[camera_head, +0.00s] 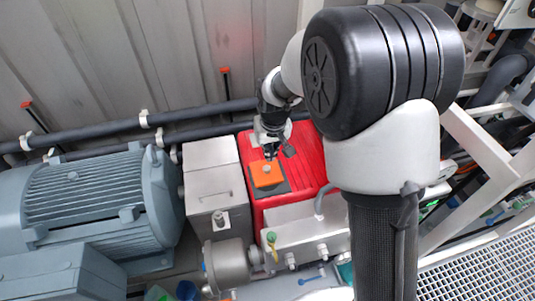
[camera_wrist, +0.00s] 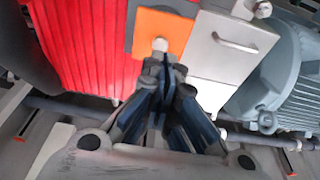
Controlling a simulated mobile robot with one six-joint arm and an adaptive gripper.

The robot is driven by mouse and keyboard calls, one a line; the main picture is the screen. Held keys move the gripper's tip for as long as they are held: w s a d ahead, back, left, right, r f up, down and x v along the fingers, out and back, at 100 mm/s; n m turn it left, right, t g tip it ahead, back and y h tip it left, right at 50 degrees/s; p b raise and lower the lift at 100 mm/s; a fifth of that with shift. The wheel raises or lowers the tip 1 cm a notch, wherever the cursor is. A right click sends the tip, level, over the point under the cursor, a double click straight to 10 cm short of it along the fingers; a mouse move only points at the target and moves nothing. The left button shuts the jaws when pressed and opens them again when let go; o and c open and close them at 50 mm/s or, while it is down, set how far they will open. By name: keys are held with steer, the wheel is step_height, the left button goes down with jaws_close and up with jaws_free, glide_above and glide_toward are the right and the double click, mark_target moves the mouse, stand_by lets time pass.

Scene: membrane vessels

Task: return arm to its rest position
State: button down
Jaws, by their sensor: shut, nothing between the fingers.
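My gripper (camera_head: 270,152) is at the far end of my arm, just above an orange square plate (camera_head: 267,175) on a red ribbed housing (camera_head: 312,165). In the wrist view my gripper (camera_wrist: 168,62) is shut, with its fingertips together and nothing between them. The fingertips appear close to a small pale knob (camera_wrist: 160,44) on the orange plate (camera_wrist: 165,22). I cannot tell whether they touch it. My arm spans from the right foreground to the housing and hides part of the scene behind it.
A large grey motor (camera_head: 95,205) stands left, beside a metal box (camera_head: 213,180). Dark pipes (camera_head: 100,140) run along the back wall. A steel box with fittings (camera_head: 300,235) sits in front of the red housing. A white frame (camera_head: 480,145) and grating (camera_head: 480,275) are at right.

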steer(key=shift+s+p+v, duration=0.15)
steer(key=shift+p+v, duration=0.05)
steer(key=shift+v, duration=0.9)
steer(key=shift+s+p+v, duration=0.15)
steer(key=shift+v, duration=1)
